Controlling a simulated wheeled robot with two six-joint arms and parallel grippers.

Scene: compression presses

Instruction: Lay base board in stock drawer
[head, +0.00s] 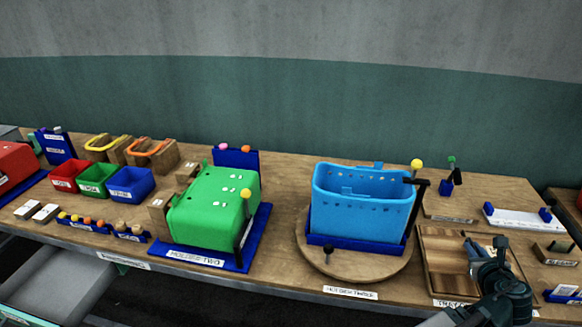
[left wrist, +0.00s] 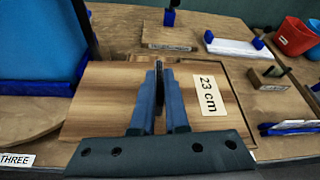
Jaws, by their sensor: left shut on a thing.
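The base board (head: 446,264) is a striped brown wooden board on the right part of the table, at the tray place. In the left wrist view the board (left wrist: 105,95) fills the space under my fingers and carries a white "23 cm" label (left wrist: 209,96). My left gripper (head: 484,246) is over the board, its fingers (left wrist: 160,72) shut on a thin dark upright piece at the board's middle. I cannot tell whether the board is clear of its tray. A grey open drawer (head: 62,277), likely the stock drawer, sticks out below the table's left front. My right gripper is not in view.
A blue mould (head: 362,200) on a round wooden turntable (head: 312,257) stands just left of the board. A green mould (head: 214,205) stands further left, then small bins (head: 131,183). A white strip with blue ends (head: 525,219) lies behind right.

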